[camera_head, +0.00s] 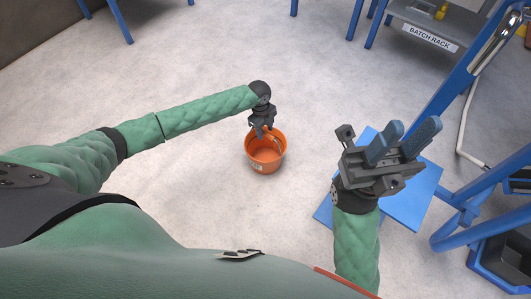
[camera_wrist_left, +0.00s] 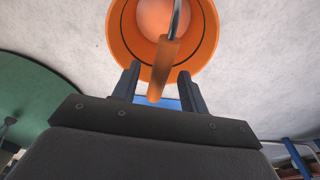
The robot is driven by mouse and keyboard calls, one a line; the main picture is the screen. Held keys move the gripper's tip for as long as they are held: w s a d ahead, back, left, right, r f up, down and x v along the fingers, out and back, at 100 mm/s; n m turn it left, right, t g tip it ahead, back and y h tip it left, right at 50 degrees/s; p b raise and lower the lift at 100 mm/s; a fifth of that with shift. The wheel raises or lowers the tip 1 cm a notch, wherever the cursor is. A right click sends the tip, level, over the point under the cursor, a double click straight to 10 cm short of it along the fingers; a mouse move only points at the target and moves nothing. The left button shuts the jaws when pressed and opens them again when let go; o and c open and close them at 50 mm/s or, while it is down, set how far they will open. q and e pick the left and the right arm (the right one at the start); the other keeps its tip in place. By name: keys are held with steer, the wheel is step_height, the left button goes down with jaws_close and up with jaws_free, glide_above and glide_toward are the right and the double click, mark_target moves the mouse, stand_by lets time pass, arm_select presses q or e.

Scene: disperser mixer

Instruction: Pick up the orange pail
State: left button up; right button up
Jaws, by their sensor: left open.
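The orange pail (camera_head: 265,155) stands on the floor near the middle of the head view. It also fills the top of the left wrist view (camera_wrist_left: 203,55), with its wire handle and orange grip (camera_wrist_left: 163,68) across the opening. My left gripper (camera_head: 264,131) is over the pail's far rim in the head view. In the left wrist view its two fingers (camera_wrist_left: 156,88) are apart, one on each side of the handle grip, with gaps visible. My right gripper (camera_head: 403,142) is raised to the right of the pail, its two blue-grey fingers spread and nothing between them.
A blue platform (camera_head: 410,205) lies under my right gripper. A blue frame (camera_head: 440,100) stands at the right, and a rack labelled BATCH RACK (camera_head: 430,37) at the top right. The floor left of and behind the pail is clear.

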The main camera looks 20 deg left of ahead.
arm_select(q)
step_height(320, 180, down, 2)
steer(key=shift+d+f, duration=0.1)
steer(key=shift+d, duration=0.05)
steer(key=shift+f, duration=0.2)
stand_by(0.9)
jaws_close()
